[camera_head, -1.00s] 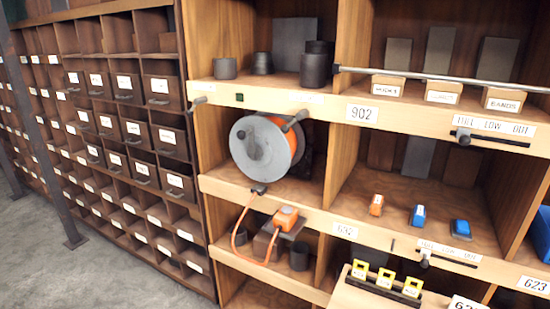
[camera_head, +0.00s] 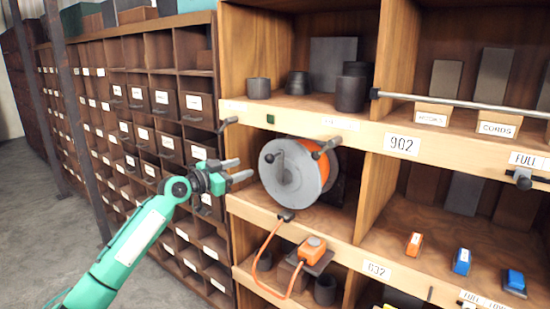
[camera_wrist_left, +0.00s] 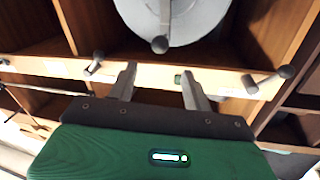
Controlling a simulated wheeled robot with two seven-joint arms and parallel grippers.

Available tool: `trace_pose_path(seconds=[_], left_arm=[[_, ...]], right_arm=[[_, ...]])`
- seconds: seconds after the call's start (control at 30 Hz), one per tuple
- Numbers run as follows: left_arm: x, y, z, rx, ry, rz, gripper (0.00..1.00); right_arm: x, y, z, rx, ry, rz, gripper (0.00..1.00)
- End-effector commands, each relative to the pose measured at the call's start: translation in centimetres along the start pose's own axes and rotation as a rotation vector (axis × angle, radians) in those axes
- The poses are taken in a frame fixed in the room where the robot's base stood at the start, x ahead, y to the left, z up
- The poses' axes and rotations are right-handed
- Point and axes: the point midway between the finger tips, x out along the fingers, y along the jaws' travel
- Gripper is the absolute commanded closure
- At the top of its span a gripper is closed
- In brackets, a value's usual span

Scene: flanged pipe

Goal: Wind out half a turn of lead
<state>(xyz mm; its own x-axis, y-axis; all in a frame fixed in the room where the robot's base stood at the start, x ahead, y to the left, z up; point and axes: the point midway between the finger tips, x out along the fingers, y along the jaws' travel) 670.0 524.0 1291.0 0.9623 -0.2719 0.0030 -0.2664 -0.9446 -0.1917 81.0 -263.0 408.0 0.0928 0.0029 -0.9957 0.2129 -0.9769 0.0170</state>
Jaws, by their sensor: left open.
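The cable reel (camera_head: 302,188) is a grey disc with orange lead behind it, standing in a bay of the wooden shelf. A small dark crank with a knob (camera_head: 270,158) is on its face. The wrist view shows the reel (camera_wrist_left: 190,22) at the top and a dark knob (camera_wrist_left: 160,45) in front of it. The orange lead (camera_head: 268,247) hangs from a dark guide (camera_head: 286,215) on the shelf edge and runs to an orange plug box (camera_head: 312,250). My left gripper (camera_head: 244,168) is open and empty, just left of the reel, apart from it. It also shows open in the wrist view (camera_wrist_left: 156,72).
Dark levers stick out from the upper shelf edge, one (camera_head: 228,124) at the left, another (camera_head: 326,149) close over the reel's upper right. Grey cups (camera_head: 350,94) stand above. Drawers (camera_head: 195,102) are at the left. Small orange and blue blocks (camera_head: 461,262) lie at the right.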

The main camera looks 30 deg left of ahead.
Motion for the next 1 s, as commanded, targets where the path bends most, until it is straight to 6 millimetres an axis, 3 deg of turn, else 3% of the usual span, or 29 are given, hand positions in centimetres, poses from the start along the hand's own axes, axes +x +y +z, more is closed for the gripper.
trace_pose_path(seconds=[0.6,0.8,1.0], left_arm=[[10.3,-0.1,-0.3,-0.003,-0.001,-0.001,0.5],[11.9,0.0,0.0,-0.001,-0.002,-0.001,0.5],[12.2,0.0,0.1,0.0,-0.001,0.0,0.5]], right_arm=[[-5.2,0.1,-0.5,0.0,0.0,0.0,0.64],[-5.7,0.1,-0.5,0.0,0.0,0.0,0.64],[-5.8,0.1,-0.5,0.0,0.0,0.0,0.64]])
